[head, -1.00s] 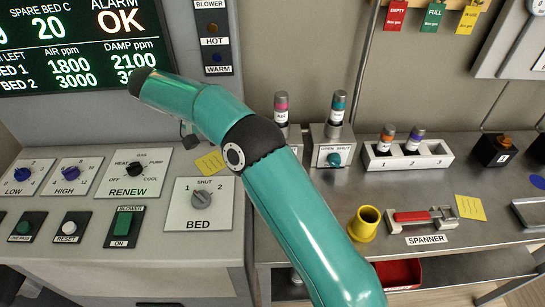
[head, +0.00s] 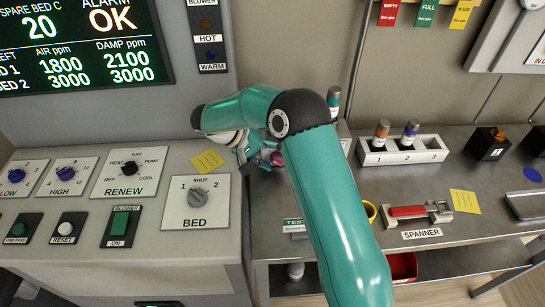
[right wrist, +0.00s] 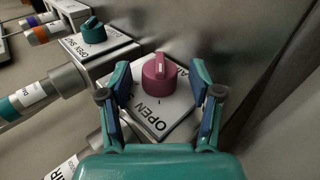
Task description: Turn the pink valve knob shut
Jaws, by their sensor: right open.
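The pink valve knob (right wrist: 159,78) sits on a white plate (right wrist: 178,112) marked OPEN in the right wrist view, with a pale pointer line on its top. In the head view only a bit of the pink knob (head: 277,158) shows beside my gripper; my arm hides most of its valve. My right gripper (right wrist: 160,85) is open, with one finger on each side of the knob. Both fingers look apart from the knob, though their exact depth is hard to tell. In the head view my right gripper (head: 262,158) is partly hidden by its own arm. My left gripper is not in view.
A teal valve knob (right wrist: 94,31) on its own plate stands close by. A grey wall rises right of the pink knob in the wrist view. A bottle rack (head: 400,150), a spanner (head: 418,212) and the BED dial panel (head: 196,203) stand around my arm.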

